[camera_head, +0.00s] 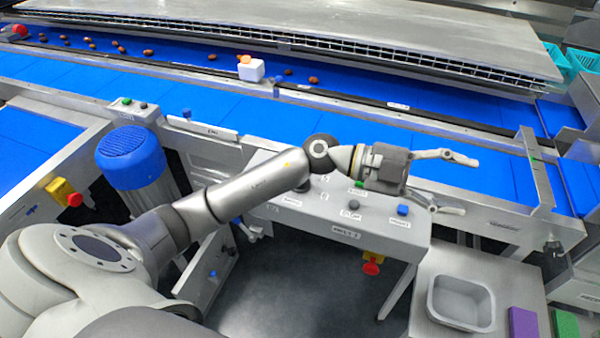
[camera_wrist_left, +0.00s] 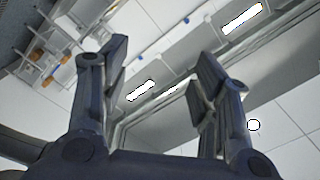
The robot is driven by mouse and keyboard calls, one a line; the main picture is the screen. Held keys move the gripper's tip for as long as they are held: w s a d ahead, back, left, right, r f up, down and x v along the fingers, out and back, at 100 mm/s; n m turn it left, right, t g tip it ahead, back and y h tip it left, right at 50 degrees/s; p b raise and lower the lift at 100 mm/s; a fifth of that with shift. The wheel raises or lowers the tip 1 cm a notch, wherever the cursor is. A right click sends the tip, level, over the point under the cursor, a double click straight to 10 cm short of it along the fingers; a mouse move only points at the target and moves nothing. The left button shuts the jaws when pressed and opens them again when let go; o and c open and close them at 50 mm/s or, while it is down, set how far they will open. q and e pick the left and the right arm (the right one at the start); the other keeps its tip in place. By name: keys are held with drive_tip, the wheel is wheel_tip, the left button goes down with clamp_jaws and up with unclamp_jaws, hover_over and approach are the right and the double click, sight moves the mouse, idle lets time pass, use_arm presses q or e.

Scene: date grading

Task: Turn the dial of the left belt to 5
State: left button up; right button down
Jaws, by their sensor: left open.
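A grey control panel (camera_head: 330,228) with white labels stands in front of the blue belt in the head view. A blue knob (camera_head: 403,210) sits at its right side and a green button (camera_head: 358,183) near its middle. My left arm crosses above the panel and hides part of its top. I cannot tell which control is the left belt's dial, nor read its numbers. My left gripper (camera_head: 466,185) is open and empty, past the panel's right end, pointing right. In the left wrist view, its open fingers (camera_wrist_left: 160,85) face the ceiling and lights. My right gripper is not in view.
Brown dates (camera_head: 148,52) and a white block (camera_head: 251,70) lie on the long blue belt (camera_head: 380,95). A blue motor (camera_head: 131,157) stands left of the panel. A grey tray (camera_head: 461,302) and a purple block (camera_head: 523,323) are at the lower right. A red button (camera_head: 371,267) hangs below the panel.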

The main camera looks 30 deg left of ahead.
use_arm(q)
drive_tip(key=w+a+f+g+y, duration=0.2)
drive_tip(key=a+f+g+y, duration=0.1)
drive_tip(key=a+f+y, duration=0.7)
drive_tip(key=a+r+n+g+y, duration=0.2)
drive_tip(key=a+n+y, duration=0.45)
drive_tip(key=a, duration=1.55)
drive_tip(key=shift+m+y, duration=0.55)
drive_tip(key=shift+m, duration=0.1)
drive_tip(key=f+p, duration=0.1)
drive_tip(key=f, duration=0.6)
drive_tip(key=f+p, duration=0.1)
drive_tip(key=f, duration=0.2)
drive_tip(key=shift+w+d+f+p, duration=0.25)
drive_tip(key=shift+d+p, duration=0.05)
drive_tip(key=shift+p, duration=0.05)
drive_tip(key=c, duration=1)
